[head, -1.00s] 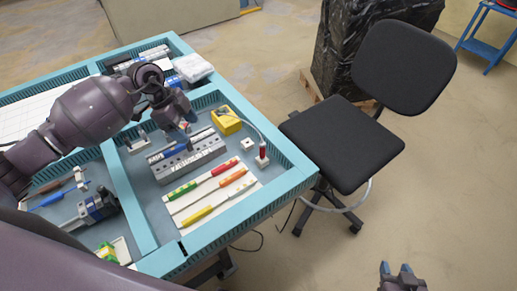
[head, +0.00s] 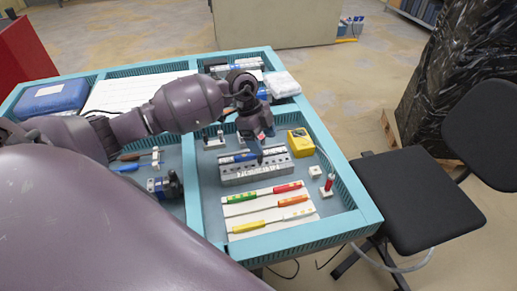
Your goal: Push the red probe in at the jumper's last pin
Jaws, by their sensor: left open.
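The red probe (head: 329,183) stands upright in a small white holder at the right of the tray. A pale cable runs from it toward the yellow meter box (head: 300,143). A grey block with a row of holes (head: 254,173) lies in the middle of the tray. A jumper cannot be made out clearly on it. My left gripper (head: 260,153) is open, pointing down just above and behind the grey block, away from the probe. The gripper hides part of the block's back edge. My right gripper is out of view.
A blue-handled tool (head: 239,157) lies along the block's back. A small white block (head: 315,171) sits left of the probe. The blue-green tray rim (head: 361,200) borders the right side, with a black chair (head: 420,188) beyond.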

